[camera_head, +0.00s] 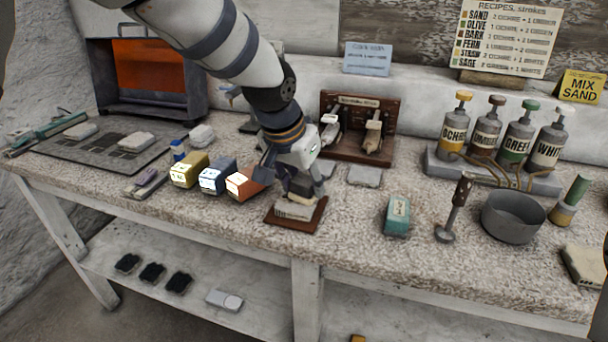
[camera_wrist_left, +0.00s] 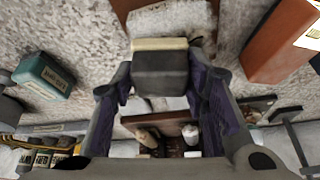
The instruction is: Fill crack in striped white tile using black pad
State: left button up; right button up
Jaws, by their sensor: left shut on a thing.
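My left gripper (camera_head: 303,180) is shut on a dark block, the black pad (camera_head: 300,187), above a brown board at the bench's front edge. In the left wrist view the black pad (camera_wrist_left: 160,75) sits between both fingers, with a pale cream strip along its far side. The white tile (camera_head: 292,210) lies on the brown board (camera_head: 318,214), right below the pad. The tile (camera_wrist_left: 172,18) also shows at the top of the left wrist view, partly covered by the pad. I cannot tell whether pad and tile touch. No crack is clear. My right gripper is not in view.
Yellow (camera_head: 189,170), blue (camera_head: 217,177) and orange (camera_head: 243,183) blocks stand close left of the gripper. A teal block (camera_head: 397,216), a grey pot (camera_head: 513,217) and labelled bottles (camera_head: 486,128) are to the right. A wooden rack (camera_head: 357,128) stands behind.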

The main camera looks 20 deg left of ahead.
pick_arm(q)
jog(key=shift+f, duration=0.45)
dwell(0.4)
jog(key=shift+a, duration=0.1)
jog(key=shift+w+a+r, duration=0.1)
jog(key=shift+a+r, duration=0.1)
jog(key=shift+w+a+f, duration=0.1)
jog(key=shift+a+f, duration=0.15)
jog(key=shift+a, duration=0.2)
jog(key=shift+d, duration=0.15)
jog(key=shift+s+d, duration=0.2)
jog(key=shift+d, duration=0.5)
jog(key=shift+s+d, duration=0.2)
jog(key=shift+d, duration=0.45)
jog(key=shift+w+a+r, duration=0.2)
jog(key=shift+a+r, duration=0.55)
jog(key=shift+a+f, duration=0.1)
jog(key=shift+a, duration=1.3)
